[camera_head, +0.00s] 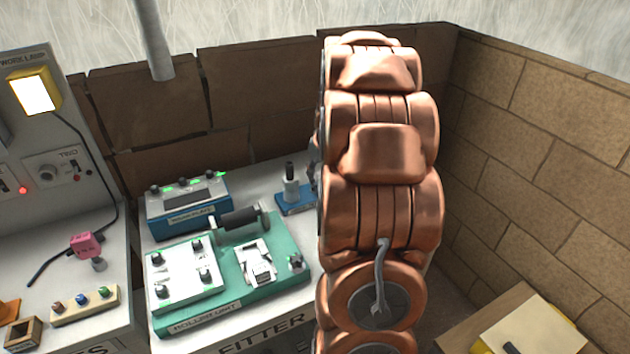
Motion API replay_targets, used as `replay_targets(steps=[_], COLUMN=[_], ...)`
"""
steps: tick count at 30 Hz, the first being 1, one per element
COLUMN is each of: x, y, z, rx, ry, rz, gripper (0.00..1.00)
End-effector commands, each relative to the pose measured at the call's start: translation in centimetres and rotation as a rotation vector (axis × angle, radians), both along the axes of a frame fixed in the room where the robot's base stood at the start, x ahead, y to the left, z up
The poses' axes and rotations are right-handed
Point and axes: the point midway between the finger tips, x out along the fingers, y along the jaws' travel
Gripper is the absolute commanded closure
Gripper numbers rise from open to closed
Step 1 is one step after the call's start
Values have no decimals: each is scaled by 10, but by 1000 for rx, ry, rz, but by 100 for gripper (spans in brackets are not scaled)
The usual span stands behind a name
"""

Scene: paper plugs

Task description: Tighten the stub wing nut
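I cannot make out the stub wing nut for certain. A small blue stand (295,203) with a grey post and a black top is at the back of the bench, just left of my arm. A green base marked as the roller unit (215,308) carries a white plate (185,272) with dark knobs, a black roller (240,218), a white clamp-like part (256,262) and a small dark knob (296,262). My copper arm hides the area to the right. Only a dark sliver of what looks like my gripper (313,165) shows at the arm's left edge, close to the blue stand; its fingers are hidden.
A blue box (188,205) with green lights stands behind the roller unit. A yellow-topped box (530,328) is at lower right. Walls close the back and right.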

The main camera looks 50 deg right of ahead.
Motion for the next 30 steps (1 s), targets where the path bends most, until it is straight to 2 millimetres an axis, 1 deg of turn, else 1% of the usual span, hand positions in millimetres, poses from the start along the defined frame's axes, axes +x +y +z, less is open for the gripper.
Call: replay_targets(steps=[12, 15, 19, 26, 27, 30], x=[17, 20, 22, 23, 23, 23], y=[-6, -6, -8, -8, -8, -8], z=[-46, -54, -59, -60, -60, -60], rx=[3, 3, 2, 0, 0, 0], ry=[4, 4, 2, 1, 1, 1], rz=[2, 2, 0, 1, 1, 1], gripper=[65, 65, 65, 65, 67, 77])
